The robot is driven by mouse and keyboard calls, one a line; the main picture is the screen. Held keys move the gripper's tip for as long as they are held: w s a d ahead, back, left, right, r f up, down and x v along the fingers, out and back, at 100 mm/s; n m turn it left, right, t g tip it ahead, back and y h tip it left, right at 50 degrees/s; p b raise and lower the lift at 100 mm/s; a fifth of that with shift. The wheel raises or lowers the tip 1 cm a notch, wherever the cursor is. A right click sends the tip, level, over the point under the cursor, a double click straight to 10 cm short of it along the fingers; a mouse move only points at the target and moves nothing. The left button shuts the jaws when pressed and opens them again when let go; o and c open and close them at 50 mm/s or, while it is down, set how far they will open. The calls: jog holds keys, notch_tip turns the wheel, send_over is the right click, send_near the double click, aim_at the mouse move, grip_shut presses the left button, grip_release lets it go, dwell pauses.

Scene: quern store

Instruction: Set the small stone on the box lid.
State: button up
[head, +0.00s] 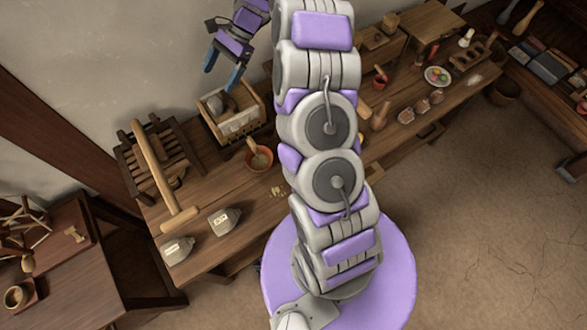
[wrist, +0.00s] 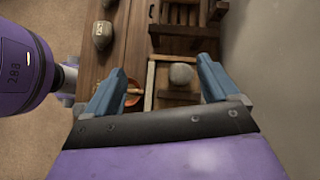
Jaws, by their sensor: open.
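A small rounded grey stone (head: 229,106) sits in or on a light wooden box (head: 257,126) on the long table, near the wall. In the wrist view the stone (wrist: 181,74) shows between my two blue fingers, nearer the right one, with the box rim (wrist: 151,78) around it. My gripper (head: 222,78) is above the box, open and empty, its fingers apart from the stone. In the wrist view my gripper (wrist: 162,70) spans the box. I cannot tell which surface is the box lid.
Two tagged grey weights (head: 225,221) lie at the table's front left. My arm hides the table's middle.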

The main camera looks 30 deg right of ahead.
jog(key=s+a+r+n+g+h, duration=0.1)
jog(key=s+a+r+n, duration=0.25)
jog(key=s, duration=0.25)
jog(key=s+a+r+n+h, duration=0.2)
jog(key=s+r, duration=0.2)
jog(key=s, duration=0.2)
jog(key=s+a+r+n+g+h, duration=0.1)
jog(key=s+a+r+n, duration=0.15)
jog(key=s, duration=0.35)
jog(key=s+d+n+h, duration=0.2)
jog(key=s+n, duration=0.1)
jog(key=s, duration=0.8)
jog(key=s+d+n+t+h, duration=0.1)
jog(key=s+n, duration=0.3)
jog(key=s, duration=0.8)
jog(key=shift+s+d+h, duration=0.15)
jog(key=shift+d+h, duration=0.65)
